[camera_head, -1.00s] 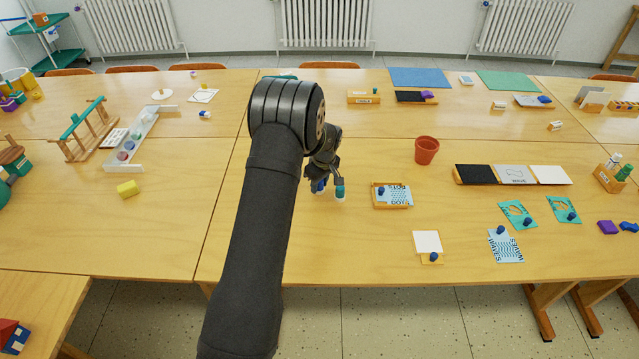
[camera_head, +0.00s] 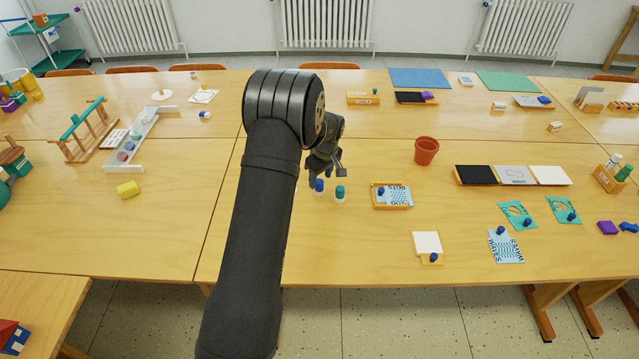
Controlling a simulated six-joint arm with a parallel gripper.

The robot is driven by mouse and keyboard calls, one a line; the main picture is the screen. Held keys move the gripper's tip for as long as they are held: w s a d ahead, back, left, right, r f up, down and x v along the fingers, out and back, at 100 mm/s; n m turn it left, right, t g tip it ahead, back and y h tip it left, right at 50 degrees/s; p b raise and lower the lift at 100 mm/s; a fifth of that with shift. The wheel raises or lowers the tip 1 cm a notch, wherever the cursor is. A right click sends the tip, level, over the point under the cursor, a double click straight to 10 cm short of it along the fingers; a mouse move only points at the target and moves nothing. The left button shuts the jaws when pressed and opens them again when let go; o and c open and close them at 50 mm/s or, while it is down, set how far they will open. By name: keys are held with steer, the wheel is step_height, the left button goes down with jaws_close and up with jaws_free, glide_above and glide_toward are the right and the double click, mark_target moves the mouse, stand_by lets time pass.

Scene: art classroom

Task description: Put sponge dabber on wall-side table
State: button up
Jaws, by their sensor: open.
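Two small capped bottles that look like dabbers, one with a blue cap (camera_head: 319,187) and one with a teal cap (camera_head: 340,194), stand upright side by side on the near table. I cannot tell for sure which is the sponge dabber. My gripper (camera_head: 326,176) is open, just above and behind them, close to the blue-capped one; whether it touches is unclear. The wall-side table (camera_head: 460,122) is the far row of tables, beyond the seam and below the radiators. My arm hides part of both tables left of the bottles.
A wooden tray with a patterned card (camera_head: 393,206) lies right of the bottles. A terracotta pot (camera_head: 426,151) stands behind it. The far table holds a small wooden box (camera_head: 363,97), a black tray (camera_head: 410,98) and a blue mat (camera_head: 420,78), with bare wood between.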

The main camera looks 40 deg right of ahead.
mark_target(320, 181)
step_height(320, 181, up, 8)
steer(key=s, duration=0.1)
steer(key=shift+s+f, duration=0.1)
stand_by(0.3)
steer(key=f, duration=0.3)
steer(key=w+f, duration=0.1)
steer(key=f, duration=0.7)
steer(key=shift+w+f, duration=0.2)
steer(key=shift+w, duration=0.25)
steer(key=shift+r, duration=1.85)
steer(key=shift+f, duration=0.1)
